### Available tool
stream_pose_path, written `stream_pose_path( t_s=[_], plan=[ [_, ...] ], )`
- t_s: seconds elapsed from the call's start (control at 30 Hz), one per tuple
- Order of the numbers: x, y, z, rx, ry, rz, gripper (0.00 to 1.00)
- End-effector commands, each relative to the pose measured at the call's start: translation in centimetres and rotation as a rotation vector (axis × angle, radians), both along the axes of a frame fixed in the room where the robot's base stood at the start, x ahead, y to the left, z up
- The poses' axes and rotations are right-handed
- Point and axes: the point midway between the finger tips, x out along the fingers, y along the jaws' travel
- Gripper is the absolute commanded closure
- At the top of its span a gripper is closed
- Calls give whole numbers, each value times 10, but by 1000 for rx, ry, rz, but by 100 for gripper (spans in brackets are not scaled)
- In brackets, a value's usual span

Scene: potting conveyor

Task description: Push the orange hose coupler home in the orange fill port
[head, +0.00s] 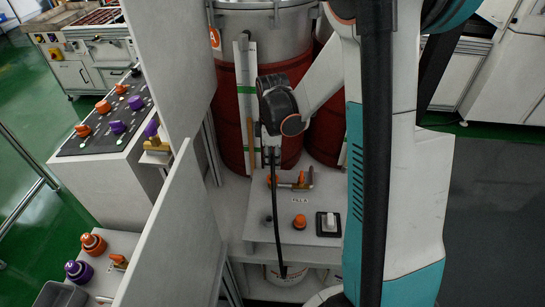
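My gripper (271,156) hangs below my dark wrist in the middle of the head view, above the light panel and in front of the red drum. It is small and dark here, and I cannot tell whether its fingers are open or shut. A thin black hose or cable (277,225) runs from just under it down past the panel's front edge. No orange coupler shows clearly at the gripper. A round orange fitting (300,221) stands on the panel, right of the hose. Another orange fitting (93,243) sits at lower left. I cannot tell which is port or coupler.
A brass valve with an orange handle (290,181) lies behind the panel fitting; a white switch (328,222) is right of it. A purple fitting (78,270) and grey bin (60,295) are lower left. A tall pale partition (175,235) stands left of the panel.

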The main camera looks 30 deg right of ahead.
Motion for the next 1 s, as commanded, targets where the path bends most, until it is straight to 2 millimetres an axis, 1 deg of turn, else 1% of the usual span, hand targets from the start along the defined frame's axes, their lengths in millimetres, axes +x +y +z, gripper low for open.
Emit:
stream_pose_path(
  t_s=[0.03, 0.27, 0.33, 0.53, 1.0],
  plan=[
    [0, 0, -5, 0, 0, 0, 100],
    [0, 0, -20, 0, 0, 0, 100],
    [0, 0, -17, 0, 0, 0, 100],
    [0, 0, -22, 0, 0, 7, 100],
    [0, 0, -21, 0, 0, 7, 100]
  ],
)
